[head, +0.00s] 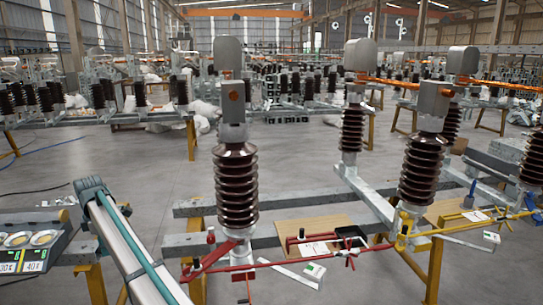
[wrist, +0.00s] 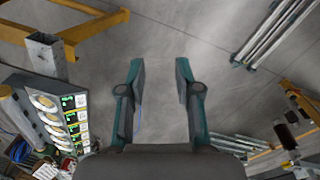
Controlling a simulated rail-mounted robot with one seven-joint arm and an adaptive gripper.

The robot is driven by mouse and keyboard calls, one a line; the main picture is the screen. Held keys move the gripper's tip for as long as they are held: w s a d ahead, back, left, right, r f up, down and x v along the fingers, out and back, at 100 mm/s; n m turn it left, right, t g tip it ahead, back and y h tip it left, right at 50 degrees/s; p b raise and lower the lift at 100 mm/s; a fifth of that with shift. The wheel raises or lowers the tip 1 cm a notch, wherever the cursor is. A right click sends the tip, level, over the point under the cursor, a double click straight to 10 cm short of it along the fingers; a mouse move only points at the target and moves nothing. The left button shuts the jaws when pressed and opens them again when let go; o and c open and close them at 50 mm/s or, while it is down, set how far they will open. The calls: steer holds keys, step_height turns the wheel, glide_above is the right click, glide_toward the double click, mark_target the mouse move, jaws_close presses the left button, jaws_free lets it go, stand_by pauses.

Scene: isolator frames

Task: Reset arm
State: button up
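My gripper (wrist: 160,78) shows in the wrist view with its two dark teal fingers apart. It is open, and nothing is between the fingers; only grey floor shows beyond them. In the head view a teal and grey arm-like part rises at the lower left, but I cannot make out the gripper's fingers there. The task names no other object.
A rack of round parts with number labels (head: 38,262) stands at the lower left; it also shows in the wrist view (wrist: 38,84). A brown ribbed insulator (head: 236,190) stands on a steel frame with red rods (head: 205,262). Open floor (head: 120,165) lies behind.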

steer(key=s+d+f+m, duration=0.3)
steer(key=d+f+m, duration=0.7)
steer(key=d+f, duration=1.4)
steer(key=s+d+f+m+g+h, duration=0.1)
steer(key=s+d+f+m, duration=0.2)
steer(key=d+f, duration=0.65)
steer(key=s+d+f+m+g, duration=0.1)
steer(key=s+d+f+m, duration=0.25)
steer(key=d+f, duration=0.6)
steer(key=s+d+f+m+g, duration=0.1)
steer(key=s+d+f+m, duration=0.15)
steer(key=s+d, duration=0.55)
steer(key=s+d+f+m, duration=0.25)
steer(key=s+d, duration=0.25)
steer(key=d, duration=0.6)
steer(key=s+d+f+m+g, duration=0.2)
steer(key=s+d, duration=0.5)
steer(key=s, duration=0.4)
steer(key=s+d+f+m+g, duration=0.2)
steer(key=s+d, duration=0.6)
steer(key=s, duration=0.4)
steer(key=shift+s+f, duration=0.15)
steer(key=shift+s, duration=0.15)
